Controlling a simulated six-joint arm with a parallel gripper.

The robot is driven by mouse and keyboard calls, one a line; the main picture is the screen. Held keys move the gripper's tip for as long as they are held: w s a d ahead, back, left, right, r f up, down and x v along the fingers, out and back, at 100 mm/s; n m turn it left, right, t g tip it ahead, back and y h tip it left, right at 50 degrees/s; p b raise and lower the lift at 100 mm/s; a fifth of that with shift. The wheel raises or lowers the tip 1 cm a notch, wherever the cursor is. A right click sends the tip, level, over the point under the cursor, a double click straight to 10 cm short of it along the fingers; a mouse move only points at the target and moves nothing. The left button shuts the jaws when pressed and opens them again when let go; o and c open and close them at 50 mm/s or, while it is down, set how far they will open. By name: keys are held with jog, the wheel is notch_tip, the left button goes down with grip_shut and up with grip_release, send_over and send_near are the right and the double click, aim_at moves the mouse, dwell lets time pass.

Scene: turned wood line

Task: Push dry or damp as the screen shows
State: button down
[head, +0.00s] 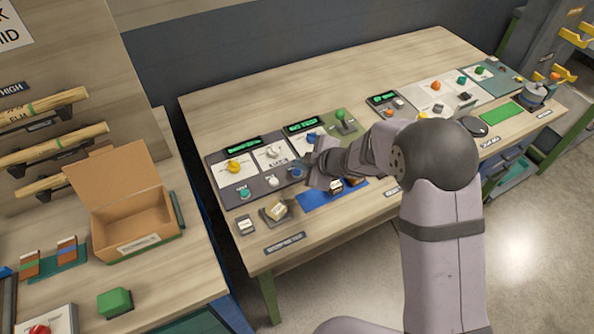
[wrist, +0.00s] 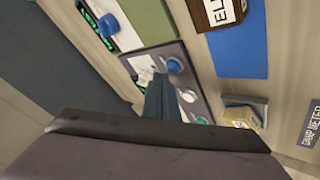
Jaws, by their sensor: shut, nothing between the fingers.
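A dark panel (head: 262,176) at the table's left holds a teal button (head: 244,192), a white button (head: 273,181) and a blue button (head: 297,172) along its front. Its green-lit screen (head: 243,145) is too small to read. In the wrist view the blue button (wrist: 174,66), white button (wrist: 188,96) and teal button (wrist: 202,120) form a row. My gripper (wrist: 160,82) is shut and empty, its tip close beside the blue button; contact cannot be told. A pale wood block (head: 277,211) sits on the meter in front of the panel, beside the DAMP METER label (wrist: 312,122).
A wood block marked ELM (wrist: 218,12) is on a blue mat (wrist: 240,52). Other panels with screens (head: 302,125), a green lever (head: 341,117) and knobs stand further right. An open cardboard box (head: 130,215) is on the left bench. Bare table lies along the front edge.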

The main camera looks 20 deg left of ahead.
jog(key=shift+f, duration=0.15)
dwell(0.7)
jog(key=shift+f, duration=0.3)
jog(key=shift+f+b, duration=0.4)
jog(key=shift+b, duration=0.1)
dwell(0.6)
jog(key=shift+r, duration=0.15)
jog(key=shift+r+p, duration=0.7)
jog(key=shift+p, duration=0.25)
notch_tip(320, 180, up, 5)
jog(key=p, duration=0.5)
dwell(0.8)
